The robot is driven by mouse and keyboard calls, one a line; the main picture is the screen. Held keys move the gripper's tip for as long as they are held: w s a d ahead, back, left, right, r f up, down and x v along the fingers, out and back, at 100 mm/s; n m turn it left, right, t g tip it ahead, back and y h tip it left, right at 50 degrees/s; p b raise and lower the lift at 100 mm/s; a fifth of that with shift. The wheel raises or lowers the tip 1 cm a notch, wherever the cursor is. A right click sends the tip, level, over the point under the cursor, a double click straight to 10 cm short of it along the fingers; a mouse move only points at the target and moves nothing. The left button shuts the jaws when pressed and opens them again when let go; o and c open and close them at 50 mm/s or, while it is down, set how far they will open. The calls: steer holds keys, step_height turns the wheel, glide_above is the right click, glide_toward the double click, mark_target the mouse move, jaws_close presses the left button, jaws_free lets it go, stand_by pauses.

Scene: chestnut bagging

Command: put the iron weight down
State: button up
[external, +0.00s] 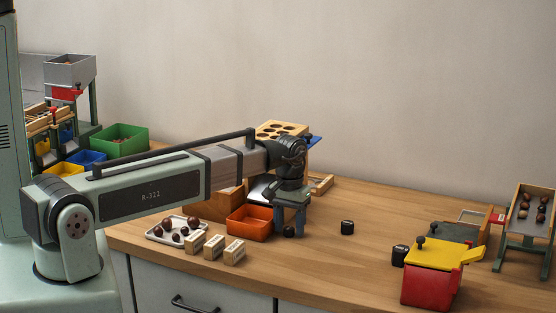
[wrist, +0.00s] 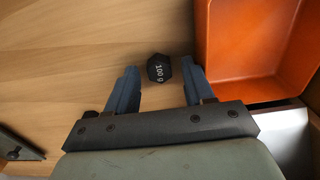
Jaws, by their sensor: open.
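The iron weight (wrist: 159,68) is a small black faceted piece marked "100 g". It rests on the wooden table, and it also shows below my fingers in the external view (external: 289,231). My gripper (wrist: 160,75) is open, with one finger on each side of the weight near the fingertips. A gap shows between the weight and the left finger; the right finger is very close to it, and I cannot tell if they touch. In the external view my gripper (external: 290,213) points down just right of the orange bin.
The orange bin (external: 250,222) stands close beside my gripper. A white tray (external: 158,236) of chestnuts and several labelled blocks (external: 213,247) lie left. Two other black weights (external: 347,227) and a red-yellow box (external: 430,285) stand right. Table between is clear.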

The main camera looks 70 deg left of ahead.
mark_target(290, 227)
step_height(290, 227, up, 12)
steer(key=shift+f, duration=0.25)
steer(key=shift+o, duration=0.5)
steer(key=shift+r, duration=0.4)
